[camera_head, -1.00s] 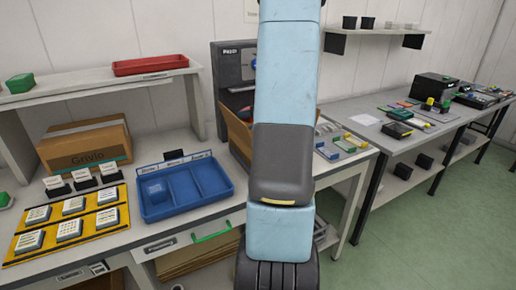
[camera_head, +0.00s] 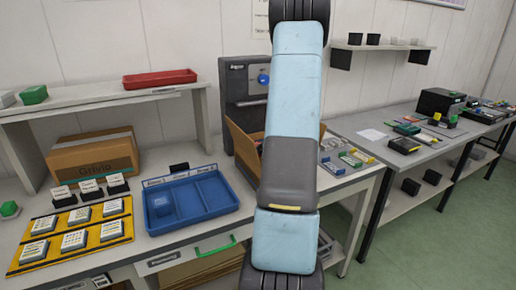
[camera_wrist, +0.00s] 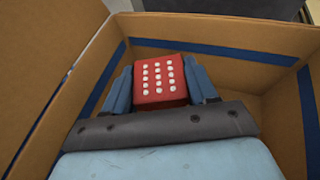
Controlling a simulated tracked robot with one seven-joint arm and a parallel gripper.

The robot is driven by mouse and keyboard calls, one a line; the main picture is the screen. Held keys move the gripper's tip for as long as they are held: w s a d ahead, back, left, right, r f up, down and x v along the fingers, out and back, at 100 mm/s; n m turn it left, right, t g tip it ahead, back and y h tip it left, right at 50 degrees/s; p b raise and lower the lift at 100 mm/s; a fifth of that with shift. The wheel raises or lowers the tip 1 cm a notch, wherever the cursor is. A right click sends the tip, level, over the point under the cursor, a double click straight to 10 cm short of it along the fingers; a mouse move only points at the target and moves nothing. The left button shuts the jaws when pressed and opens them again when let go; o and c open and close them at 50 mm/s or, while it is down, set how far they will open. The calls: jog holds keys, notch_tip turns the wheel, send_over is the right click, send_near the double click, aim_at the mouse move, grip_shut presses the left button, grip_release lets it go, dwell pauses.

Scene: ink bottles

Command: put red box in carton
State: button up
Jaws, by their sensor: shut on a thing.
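The red box (camera_wrist: 159,82), with rows of white dots on its face, is between the two blue fingers of my gripper (camera_wrist: 160,88) in the wrist view. The fingers are shut on its left and right sides. The open carton (camera_wrist: 225,35) has brown walls with blue strips around the box and gripper. In the head view the carton (camera_head: 241,142) stands open on the bench, partly hidden behind my arm. My gripper and the red box are hidden there. Whether the box touches the carton's floor cannot be told.
A blue divided tray (camera_head: 190,203) holding a blue block lies left of the carton. A yellow mat (camera_head: 72,240) with several white-topped boxes is further left. A closed carton (camera_head: 92,155) stands behind it. A dark machine (camera_head: 246,85) stands behind the open carton.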

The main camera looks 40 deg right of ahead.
jog(key=shift+f, duration=0.6)
jog(key=o, duration=1.1)
jog(key=shift+r, duration=0.65)
jog(key=v, duration=1.2)
